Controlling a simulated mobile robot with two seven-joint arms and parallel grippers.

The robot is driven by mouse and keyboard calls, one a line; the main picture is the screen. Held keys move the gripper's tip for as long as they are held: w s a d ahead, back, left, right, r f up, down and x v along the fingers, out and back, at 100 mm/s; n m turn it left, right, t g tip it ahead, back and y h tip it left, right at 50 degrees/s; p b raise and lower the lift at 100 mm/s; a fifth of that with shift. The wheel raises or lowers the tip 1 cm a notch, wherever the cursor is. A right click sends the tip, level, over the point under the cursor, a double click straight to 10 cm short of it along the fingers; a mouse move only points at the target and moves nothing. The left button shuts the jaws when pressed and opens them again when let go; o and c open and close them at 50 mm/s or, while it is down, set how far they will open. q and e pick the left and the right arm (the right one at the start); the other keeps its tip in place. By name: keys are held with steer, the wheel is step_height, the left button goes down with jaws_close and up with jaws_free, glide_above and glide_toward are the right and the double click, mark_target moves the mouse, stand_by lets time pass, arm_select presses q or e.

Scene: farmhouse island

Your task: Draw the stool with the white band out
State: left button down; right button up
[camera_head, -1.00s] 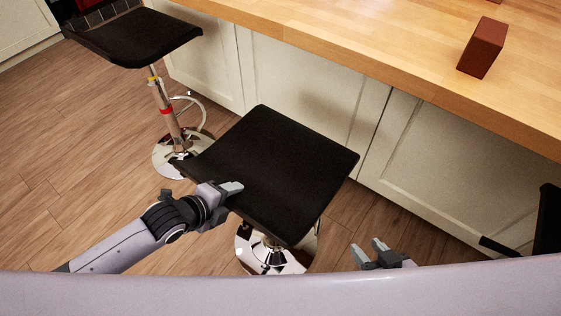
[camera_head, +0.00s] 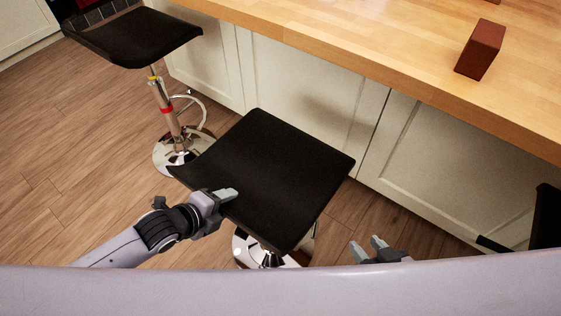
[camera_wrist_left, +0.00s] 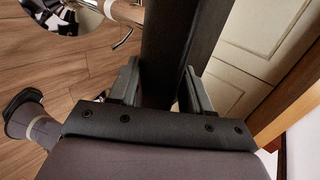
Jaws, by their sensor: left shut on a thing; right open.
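A stool with a black, flat seat (camera_head: 270,165) stands in the middle of the head view, in front of the island. Its chrome base (camera_head: 250,251) shows partly below the seat. Its post is mostly hidden, and I see no white band on it. My left gripper (camera_head: 226,197) is shut on the seat's near left edge. In the left wrist view the black seat (camera_wrist_left: 180,45) runs between the two fingers of the gripper (camera_wrist_left: 160,88). My right gripper (camera_head: 368,249) is open and empty, to the right of the seat and apart from it.
Another black stool (camera_head: 135,38) with red and yellow bands on its post (camera_head: 164,105) stands at the left. The wooden counter (camera_head: 380,50) carries a brown-red block (camera_head: 480,50). Part of a black object (camera_head: 547,220) is at the right edge. Wood floor (camera_head: 70,160) is clear at left.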

arm_select(q)
steer(key=s+a+f+p, duration=0.1)
steer(key=s+a+p, duration=0.3)
steer(key=s+a, duration=0.3)
steer(key=shift+s+a, duration=0.15)
steer(key=shift+s, duration=1.25)
steer(key=shift+s+a+p, duration=0.85)
steer(key=shift+s+a, duration=0.2)
steer(key=shift+s, duration=0.25)
jaws_free()
steer(key=shift+w+r, duration=0.2)
steer(key=shift+d, duration=0.1)
steer(key=shift+r, duration=0.1)
